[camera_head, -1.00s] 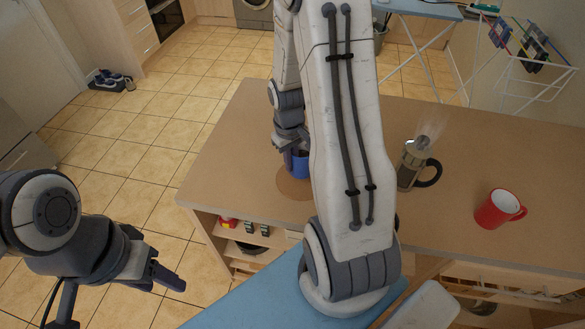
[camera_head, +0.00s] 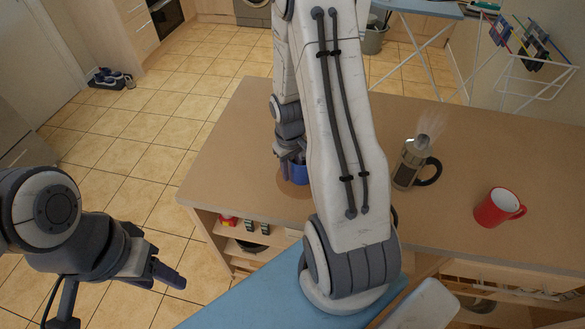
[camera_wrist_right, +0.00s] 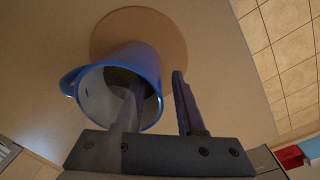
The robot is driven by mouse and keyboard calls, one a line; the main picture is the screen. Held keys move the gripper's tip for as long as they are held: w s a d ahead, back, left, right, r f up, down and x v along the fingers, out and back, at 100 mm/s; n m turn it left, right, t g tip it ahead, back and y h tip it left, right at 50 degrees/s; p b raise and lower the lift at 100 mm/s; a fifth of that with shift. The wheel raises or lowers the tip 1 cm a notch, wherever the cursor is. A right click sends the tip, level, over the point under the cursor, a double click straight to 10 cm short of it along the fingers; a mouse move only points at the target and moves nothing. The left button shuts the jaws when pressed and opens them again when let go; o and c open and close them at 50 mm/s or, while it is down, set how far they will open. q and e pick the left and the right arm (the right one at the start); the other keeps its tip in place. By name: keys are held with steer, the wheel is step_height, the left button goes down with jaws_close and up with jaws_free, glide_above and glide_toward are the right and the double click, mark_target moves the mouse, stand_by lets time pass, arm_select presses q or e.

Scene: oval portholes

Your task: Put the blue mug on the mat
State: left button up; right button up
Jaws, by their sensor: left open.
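The blue mug (camera_head: 300,174) is at the round brown mat (camera_head: 283,184) near the left end of the counter, partly hidden by my right arm. In the right wrist view the mug (camera_wrist_right: 148,62) shows its open top and its handle at left, with the mat (camera_wrist_right: 140,18) behind its base. It looks upright on the mat. My right gripper (camera_wrist_right: 158,108) has one finger inside the mug and one outside the wall. The fingers are apart, with visible space between the outer finger and the wall. My left gripper (camera_head: 168,276) is open and empty, away from the counter.
A French press (camera_head: 408,166) and a red mug (camera_head: 497,208) stand on the counter (camera_head: 450,140) to the right of my right arm. Shelves with small items are under the counter's front edge. The counter behind the French press is clear.

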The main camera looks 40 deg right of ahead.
steer(key=shift+r, duration=0.1)
step_height(320, 180, up, 12)
steer(key=s+a+r+n, duration=0.2)
steer(key=s+a, duration=0.1)
steer(key=a, duration=0.7)
steer(key=s+a+r+n, duration=0.2)
steer(key=a+r, duration=0.1)
steer(key=a, duration=0.6)
steer(key=s+a+r+n+y, duration=0.1)
steer(key=s+a+n, duration=0.2)
steer(key=s+a, duration=0.5)
steer(key=s+b, duration=0.1)
steer(key=s, duration=0.2)
steer(key=shift+n, duration=0.4)
steer(key=shift+s, duration=0.15)
